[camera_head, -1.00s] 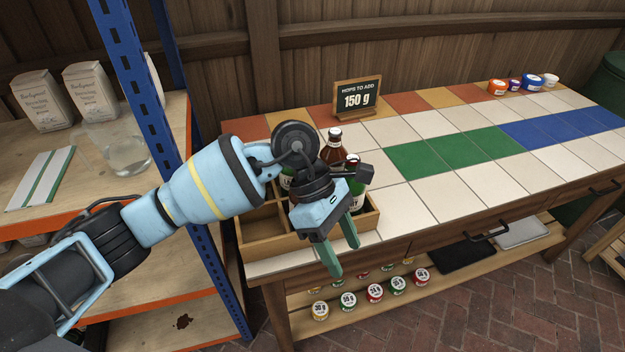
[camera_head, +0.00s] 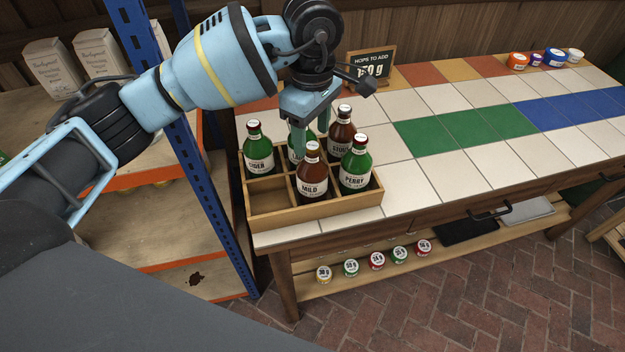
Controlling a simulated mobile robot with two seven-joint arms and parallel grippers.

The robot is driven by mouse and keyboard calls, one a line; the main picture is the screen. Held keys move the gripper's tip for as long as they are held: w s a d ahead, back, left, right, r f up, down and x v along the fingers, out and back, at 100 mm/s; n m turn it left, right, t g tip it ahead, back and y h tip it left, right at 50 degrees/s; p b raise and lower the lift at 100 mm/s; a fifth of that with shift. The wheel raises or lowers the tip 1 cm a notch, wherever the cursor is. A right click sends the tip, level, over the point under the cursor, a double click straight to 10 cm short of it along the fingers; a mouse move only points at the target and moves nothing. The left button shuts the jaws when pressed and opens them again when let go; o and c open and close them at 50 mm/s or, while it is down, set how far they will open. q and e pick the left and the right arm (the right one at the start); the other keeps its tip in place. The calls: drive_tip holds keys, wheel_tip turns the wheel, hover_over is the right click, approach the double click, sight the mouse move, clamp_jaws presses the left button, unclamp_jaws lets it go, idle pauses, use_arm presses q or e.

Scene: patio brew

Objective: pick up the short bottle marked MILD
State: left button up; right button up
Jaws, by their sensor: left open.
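The short brown bottle marked MILD (camera_head: 312,185) stands upright in the front middle compartment of the wooden crate (camera_head: 330,206) on the tiled table. My left gripper (camera_head: 310,135) is open and points down just behind and above the MILD bottle, its fingers near a partly hidden bottle (camera_head: 294,152) in the back row. I cannot tell whether the fingers touch any glass. A green bottle marked CIDER (camera_head: 258,152), a brown bottle (camera_head: 342,136) and a green bottle marked PERRY (camera_head: 355,170) also stand in the crate. My right gripper is out of view.
The crate's front left compartment is empty. A board reading HOPS TO ADD (camera_head: 372,67) stands behind the crate. A blue shelf post (camera_head: 190,150) rises close to its left. Small tubs (camera_head: 553,57) sit far right; the tiles between are clear.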

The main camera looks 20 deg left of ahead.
sight(313, 145)
use_arm(q)
drive_tip(key=shift+w+f, duration=0.2)
drive_tip(key=shift+f, duration=2.4)
clamp_jaws()
